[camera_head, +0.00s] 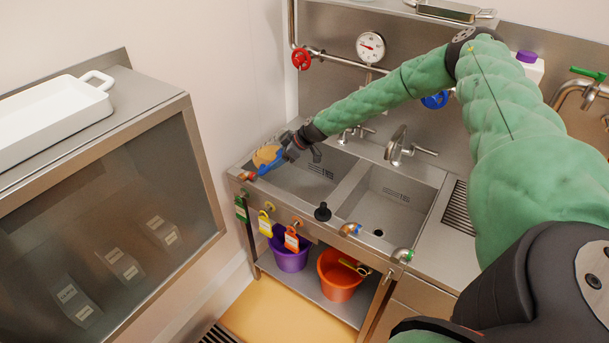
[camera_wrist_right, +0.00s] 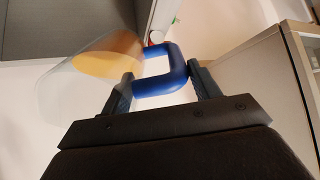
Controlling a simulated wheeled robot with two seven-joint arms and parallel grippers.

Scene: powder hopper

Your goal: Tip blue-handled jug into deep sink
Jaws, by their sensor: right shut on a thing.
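A right basin (camera_head: 388,205) lies beside the left one. I cannot tell which is deeper or how far the jug tilts. My left gripper is not in view.
Taps (camera_head: 397,148) stand behind the basins. Purple (camera_head: 290,252) and orange (camera_head: 338,280) buckets sit on the shelf below. A glass-fronted cabinet (camera_head: 110,215) with a white tray (camera_head: 50,118) stands left.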

